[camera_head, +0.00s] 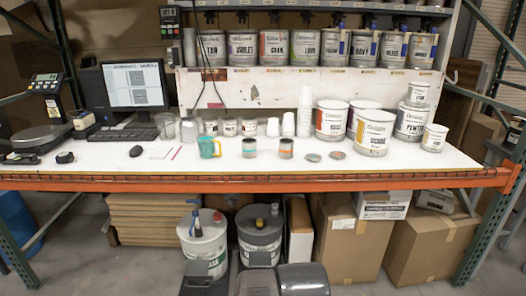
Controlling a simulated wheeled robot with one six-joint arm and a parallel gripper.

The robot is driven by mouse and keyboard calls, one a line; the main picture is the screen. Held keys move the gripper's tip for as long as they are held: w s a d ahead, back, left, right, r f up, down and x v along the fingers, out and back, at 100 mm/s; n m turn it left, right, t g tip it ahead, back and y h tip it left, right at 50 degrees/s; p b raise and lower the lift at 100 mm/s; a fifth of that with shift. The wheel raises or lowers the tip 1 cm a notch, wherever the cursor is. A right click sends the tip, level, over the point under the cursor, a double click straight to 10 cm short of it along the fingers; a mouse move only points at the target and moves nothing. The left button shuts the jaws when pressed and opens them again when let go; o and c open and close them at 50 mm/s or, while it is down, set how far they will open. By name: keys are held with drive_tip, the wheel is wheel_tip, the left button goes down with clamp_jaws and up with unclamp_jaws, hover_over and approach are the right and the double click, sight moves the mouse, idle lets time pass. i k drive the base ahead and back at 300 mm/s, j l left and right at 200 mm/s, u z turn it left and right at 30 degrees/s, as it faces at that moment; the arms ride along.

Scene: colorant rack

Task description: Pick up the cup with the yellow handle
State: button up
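A small teal-green cup (207,147) stands upright on the white tabletop (110,158), left of the middle and near the front edge. No other cup with a clearly yellow handle shows. My gripper is not in view; dark grey parts at the bottom edge look like my own body.
Clear containers (188,130) stand behind the cup. A white cup stack (304,110) and large paint cans (374,132) stand at right. A monitor (135,86) and scale (42,137) are at left. An orange beam (250,184) edges the front. A shelf of cans hangs above.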

sight(205, 141)
drive_tip(key=i+l+u, duration=0.4)
drive_tip(key=i, duration=0.2)
drive_tip(key=i+l+u, duration=0.8)
drive_tip(key=i+l, duration=0.25)
drive_tip(key=l, duration=0.15)
